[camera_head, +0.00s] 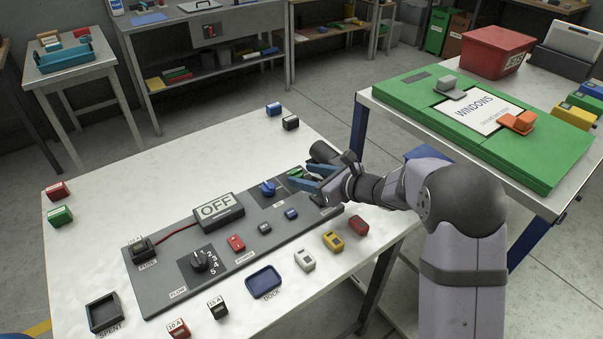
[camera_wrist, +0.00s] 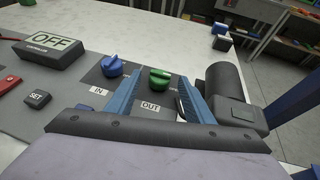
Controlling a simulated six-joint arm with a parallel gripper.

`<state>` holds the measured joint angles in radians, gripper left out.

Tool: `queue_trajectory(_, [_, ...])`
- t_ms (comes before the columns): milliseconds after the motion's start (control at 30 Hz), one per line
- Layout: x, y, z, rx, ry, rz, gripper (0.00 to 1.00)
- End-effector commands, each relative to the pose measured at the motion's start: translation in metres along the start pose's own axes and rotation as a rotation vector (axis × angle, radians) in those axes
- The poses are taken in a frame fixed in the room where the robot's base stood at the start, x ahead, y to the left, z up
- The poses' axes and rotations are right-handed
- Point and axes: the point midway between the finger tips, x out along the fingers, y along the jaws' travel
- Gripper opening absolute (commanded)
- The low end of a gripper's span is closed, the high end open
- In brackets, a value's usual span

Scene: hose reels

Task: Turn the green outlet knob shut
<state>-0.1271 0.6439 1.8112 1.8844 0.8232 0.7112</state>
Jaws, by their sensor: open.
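The green outlet knob (camera_wrist: 159,79) sits on the grey panel above the label "OUT" in the wrist view. In the head view the green knob (camera_head: 295,172) shows partly, at my fingertips. My gripper (camera_head: 303,174) has blue fingers and is open. In the wrist view the fingers of my gripper (camera_wrist: 160,82) stand one on each side of the green knob, with a gap visible to the knob. I cannot tell whether the fingertips are down at the knob's height. The blue knob (camera_wrist: 113,66), labelled "IN", is left of the left finger.
The panel (camera_head: 165,273) carries a display (camera_head: 218,207) reading "OFF", a black flow dial (camera_head: 200,260) and several buttons. A dark cylinder (camera_wrist: 223,86) stands close right of my right finger. Small coloured blocks lie in front of the panel. The table's back left is mostly clear.

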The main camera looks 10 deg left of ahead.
Motion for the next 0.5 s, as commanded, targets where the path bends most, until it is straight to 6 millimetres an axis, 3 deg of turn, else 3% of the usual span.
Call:
queue_trajectory(200, [0.018, 0.000, 0.000, 0.000, 0.000, 0.000, 0.48])
queue_trajectory(500, [0.021, 0.000, 0.000, 0.000, 0.000, 0.000, 0.48])
